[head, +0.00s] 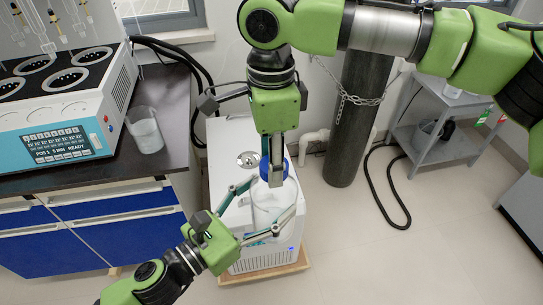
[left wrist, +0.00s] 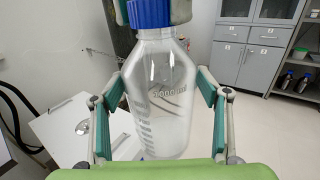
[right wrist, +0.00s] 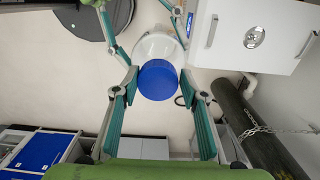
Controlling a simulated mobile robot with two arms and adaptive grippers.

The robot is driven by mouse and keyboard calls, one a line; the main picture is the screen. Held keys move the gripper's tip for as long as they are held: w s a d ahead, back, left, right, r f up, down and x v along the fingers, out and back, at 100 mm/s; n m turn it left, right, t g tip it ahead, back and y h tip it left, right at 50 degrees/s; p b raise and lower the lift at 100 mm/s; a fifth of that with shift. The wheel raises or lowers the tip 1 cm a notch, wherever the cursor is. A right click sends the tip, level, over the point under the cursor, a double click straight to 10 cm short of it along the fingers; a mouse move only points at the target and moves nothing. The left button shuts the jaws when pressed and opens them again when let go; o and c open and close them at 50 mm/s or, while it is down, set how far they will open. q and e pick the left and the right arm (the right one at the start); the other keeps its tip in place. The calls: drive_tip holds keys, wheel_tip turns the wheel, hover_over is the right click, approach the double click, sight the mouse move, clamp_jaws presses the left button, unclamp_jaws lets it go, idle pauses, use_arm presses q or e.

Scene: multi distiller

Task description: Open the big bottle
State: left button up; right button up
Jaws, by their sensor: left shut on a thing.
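The big bottle (head: 268,212) is clear, with a blue cap (head: 265,172) on top. It stands upright over a white appliance. My left gripper (head: 270,198) is shut on the bottle's body, one finger on each side; the bottle shows between these fingers in the left wrist view (left wrist: 160,105). My right gripper (head: 274,178) points down from above with its fingers on either side of the cap. In the right wrist view the cap (right wrist: 158,80) sits between the fingertips, very close to both; I cannot tell whether they press on it.
The white appliance (head: 232,228) has a round metal part (head: 248,159) on top. To the left, a dark counter (head: 165,130) holds a beaker (head: 144,130) and the distiller (head: 75,115). A chained dark cylinder (head: 360,110) and a grey cart (head: 440,120) stand behind right.

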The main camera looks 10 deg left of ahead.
drive_tip(key=shift+w, duration=0.1)
drive_tip(key=c, duration=0.6)
